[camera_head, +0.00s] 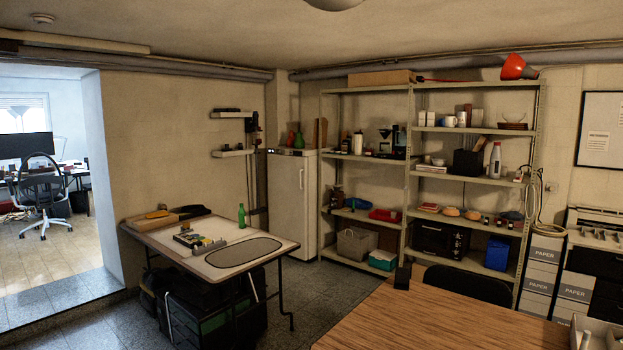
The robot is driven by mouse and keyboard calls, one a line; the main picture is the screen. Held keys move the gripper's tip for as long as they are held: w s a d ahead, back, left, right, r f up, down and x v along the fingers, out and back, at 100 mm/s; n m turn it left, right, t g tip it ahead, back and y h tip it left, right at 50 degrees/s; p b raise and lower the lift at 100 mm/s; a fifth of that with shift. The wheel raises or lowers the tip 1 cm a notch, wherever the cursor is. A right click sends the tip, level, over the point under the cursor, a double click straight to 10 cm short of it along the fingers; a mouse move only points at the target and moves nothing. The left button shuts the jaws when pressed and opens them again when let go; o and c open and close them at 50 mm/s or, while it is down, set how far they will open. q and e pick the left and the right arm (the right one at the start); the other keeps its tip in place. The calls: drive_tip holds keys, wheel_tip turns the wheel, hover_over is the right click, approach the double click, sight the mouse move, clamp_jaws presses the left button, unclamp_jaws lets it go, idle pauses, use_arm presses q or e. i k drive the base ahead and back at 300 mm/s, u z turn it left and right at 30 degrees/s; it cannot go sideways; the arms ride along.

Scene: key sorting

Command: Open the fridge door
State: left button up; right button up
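The fridge (287,200) is a tall white unit in the back corner, between the folding table and the metal shelves. The lower left of the fridge is partly hidden behind the folding table. Neither of my grippers shows in the head view.
A folding table (226,262) with a green bottle (241,216) stands in front of the fridge, at left. Loaded metal shelves (409,165) are right of it. A wooden table (430,318) fills the lower right. Grey floor (335,283) is open between the two tables.

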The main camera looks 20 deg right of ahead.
sight(287, 174)
drive_tip(key=z, duration=0.35)
drive_tip(key=i, duration=4.9)
drive_tip(key=z, duration=1.6)
drive_tip(key=i, duration=1.6)
